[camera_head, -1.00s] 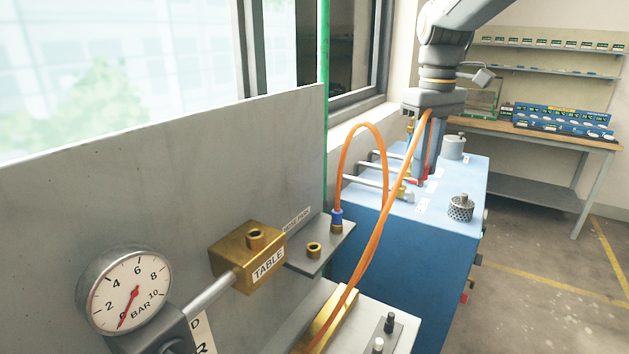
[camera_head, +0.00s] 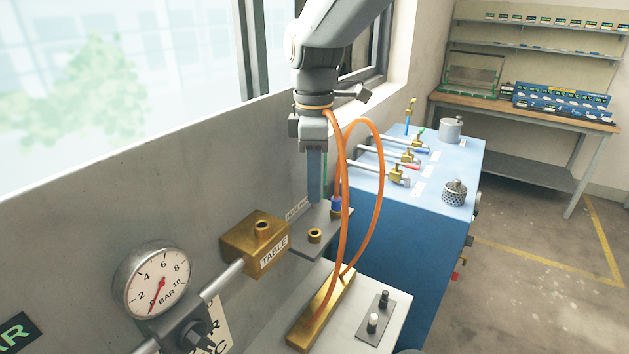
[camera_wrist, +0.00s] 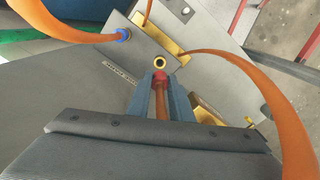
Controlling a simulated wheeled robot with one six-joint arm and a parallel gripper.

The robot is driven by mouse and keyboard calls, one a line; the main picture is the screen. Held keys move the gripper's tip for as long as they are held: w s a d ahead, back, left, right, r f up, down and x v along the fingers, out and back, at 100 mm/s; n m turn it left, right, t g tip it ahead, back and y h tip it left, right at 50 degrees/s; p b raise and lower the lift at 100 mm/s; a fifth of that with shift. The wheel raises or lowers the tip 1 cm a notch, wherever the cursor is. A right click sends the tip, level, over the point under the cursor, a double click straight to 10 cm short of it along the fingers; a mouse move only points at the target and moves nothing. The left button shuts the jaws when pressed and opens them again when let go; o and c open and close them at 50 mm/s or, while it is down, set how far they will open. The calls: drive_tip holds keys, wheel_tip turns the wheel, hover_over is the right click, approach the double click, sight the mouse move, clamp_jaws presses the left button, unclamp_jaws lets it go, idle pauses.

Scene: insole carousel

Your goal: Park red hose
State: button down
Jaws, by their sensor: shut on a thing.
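My gripper (camera_head: 315,198) hangs over the hose park plate (camera_head: 298,247). In the wrist view my gripper (camera_wrist: 160,98) is shut on the red-collared end of an orange hose, the red hose (camera_wrist: 160,80). Its red end is hidden in the head view. The plate has a bare brass socket (camera_head: 315,236); this socket (camera_wrist: 160,62) shows just beyond the red collar in the wrist view. I cannot tell the height gap. A blue-collared hose (camera_head: 337,205) stands on the plate's other spot, its collar (camera_wrist: 123,34) also in the wrist view.
A brass block marked TABLE (camera_head: 256,245) and a pressure gauge (camera_head: 153,283) reading near zero are left of the plate. A brass bar (camera_head: 322,312) takes both hoses. The blue cabinet (camera_head: 400,240) with several valves stands behind right. A grey wall (camera_head: 130,210) runs along the left.

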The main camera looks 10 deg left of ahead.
sight(315, 207)
drive_tip(key=shift+d+r+p, duration=0.1)
drive_tip(key=shift+p, duration=0.2)
drive_tip(key=shift+f+b, duration=1.35)
drive_tip(key=shift+f, duration=1.5)
drive_tip(key=shift+p, duration=0.7)
drive_tip(key=shift+f+b, duration=0.45)
drive_tip(key=shift+f, duration=1)
drive_tip(key=c, duration=1.5)
unclamp_jaws()
drive_tip(key=shift+r+b, duration=1.2)
drive_tip(key=shift+r, duration=2.65)
